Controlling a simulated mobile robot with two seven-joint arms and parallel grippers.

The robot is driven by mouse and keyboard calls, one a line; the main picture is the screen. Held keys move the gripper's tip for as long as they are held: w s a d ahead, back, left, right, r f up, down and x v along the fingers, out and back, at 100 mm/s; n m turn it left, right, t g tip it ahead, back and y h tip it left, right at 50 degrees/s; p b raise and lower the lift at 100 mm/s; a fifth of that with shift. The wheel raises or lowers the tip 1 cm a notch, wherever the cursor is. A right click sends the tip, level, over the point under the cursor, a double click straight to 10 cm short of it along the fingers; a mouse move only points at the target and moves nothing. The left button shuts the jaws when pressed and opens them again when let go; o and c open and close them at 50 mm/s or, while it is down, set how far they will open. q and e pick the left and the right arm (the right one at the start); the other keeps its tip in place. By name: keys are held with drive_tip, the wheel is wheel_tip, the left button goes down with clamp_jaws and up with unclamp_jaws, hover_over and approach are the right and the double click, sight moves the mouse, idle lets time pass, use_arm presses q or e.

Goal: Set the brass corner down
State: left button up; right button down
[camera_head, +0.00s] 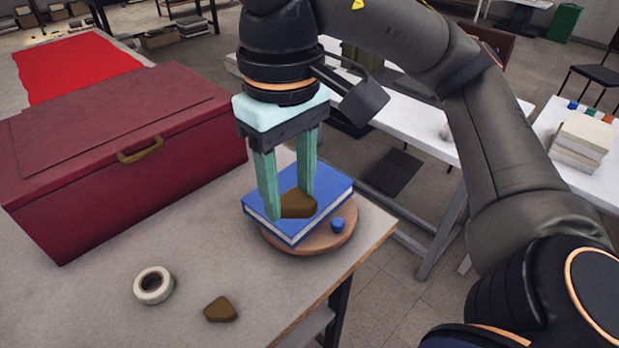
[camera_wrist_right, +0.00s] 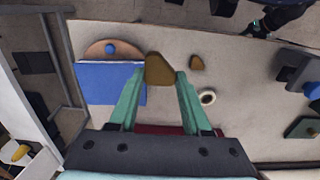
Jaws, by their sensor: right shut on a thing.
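My right gripper (camera_head: 290,203) points down and is shut on a brown brass corner (camera_head: 298,204). The corner also shows between the fingertips in the right wrist view (camera_wrist_right: 159,69). In the head view it overlaps the blue book (camera_head: 327,190); in the wrist view it lies at the right edge of the book (camera_wrist_right: 110,84). I cannot tell whether it touches the cover. The book lies flat on a round wooden turntable (camera_head: 318,240) with a blue knob (camera_head: 337,224). A second brass corner (camera_head: 220,310) lies loose on the table.
A white tape roll (camera_head: 153,285) lies on the table (camera_head: 90,300) near the loose corner. A closed dark red chest (camera_head: 120,140) with a brass handle stands left of the book. The table's right edge is close to the turntable.

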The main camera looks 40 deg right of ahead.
drive_tip(key=shift+w+d, duration=0.1)
drive_tip(key=shift+d, duration=0.1)
drive_tip(key=w+d+f, duration=0.1)
drive_tip(key=w+f, duration=0.1)
drive_tip(key=w, duration=0.1)
drive_tip(key=w+d+f, duration=0.2)
drive_tip(key=w+f, duration=0.1)
drive_tip(key=w, duration=0.1)
drive_tip(key=w+d+f, duration=0.2)
drive_tip(key=w+f, duration=0.1)
drive_tip(key=w, duration=0.1)
drive_tip(key=shift+w, duration=0.1)
drive_tip(key=shift+w+d+f, duration=0.15)
drive_tip(key=shift+w+f, duration=0.2)
drive_tip(key=shift+f, duration=0.15)
drive_tip(key=f, duration=0.2)
drive_tip(key=f+p, duration=0.1)
drive_tip(key=shift+w+d+f, duration=0.1)
drive_tip(key=shift+w+d, duration=0.1)
drive_tip(key=shift+w, duration=0.1)
drive_tip(key=shift+f, duration=0.35)
